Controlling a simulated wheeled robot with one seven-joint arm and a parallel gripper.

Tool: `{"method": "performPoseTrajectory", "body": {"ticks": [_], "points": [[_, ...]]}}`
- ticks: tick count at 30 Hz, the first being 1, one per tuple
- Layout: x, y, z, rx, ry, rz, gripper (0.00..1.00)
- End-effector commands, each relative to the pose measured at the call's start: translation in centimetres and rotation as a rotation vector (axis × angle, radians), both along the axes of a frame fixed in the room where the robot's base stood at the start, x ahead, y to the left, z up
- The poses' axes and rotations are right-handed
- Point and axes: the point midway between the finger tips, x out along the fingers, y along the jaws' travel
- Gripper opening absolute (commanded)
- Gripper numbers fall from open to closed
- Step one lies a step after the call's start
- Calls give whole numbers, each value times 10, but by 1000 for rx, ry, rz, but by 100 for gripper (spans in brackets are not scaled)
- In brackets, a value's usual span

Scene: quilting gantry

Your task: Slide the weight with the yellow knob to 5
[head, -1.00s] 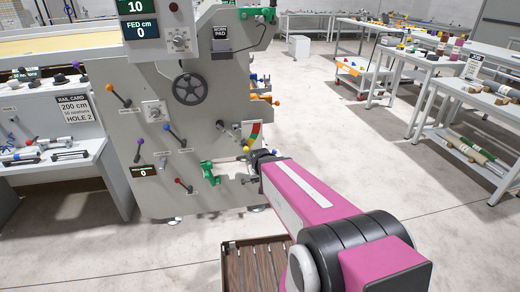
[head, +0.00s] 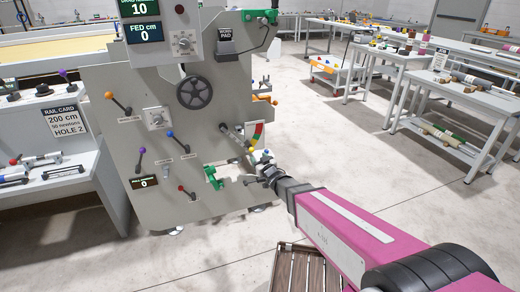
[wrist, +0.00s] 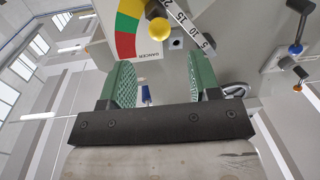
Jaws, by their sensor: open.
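A yellow knob (wrist: 157,33) shows at the top of the wrist view, beside a white scale strip (wrist: 191,30) marked 5, 10 and 15. The weight's exact reading is unclear. In the head view a small yellow ball (head: 251,150) sits at the lower end of a slanted bar on the machine's right side. My gripper (head: 262,168) is just below and right of that ball. In the wrist view my gripper (wrist: 160,84) is open, with its two green fingertips apart. The yellow knob lies beyond the fingertips, not between them.
A red, yellow and green dancer gauge (wrist: 127,28) stands close to the knob. A green clamp-like part (head: 212,177) is left of my gripper. A handwheel (head: 194,92) and several coloured levers are on the panel. Open floor (head: 350,160) lies to the right.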

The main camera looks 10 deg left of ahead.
Motion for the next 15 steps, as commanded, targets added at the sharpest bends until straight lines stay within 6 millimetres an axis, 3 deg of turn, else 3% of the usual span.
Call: {"method": "performPoseTrajectory", "body": {"ticks": [8, 15], "points": [[23, 16, -1, 0, 0, -1, 57], [57, 43, -2, -1, 1, -1, 57]]}}
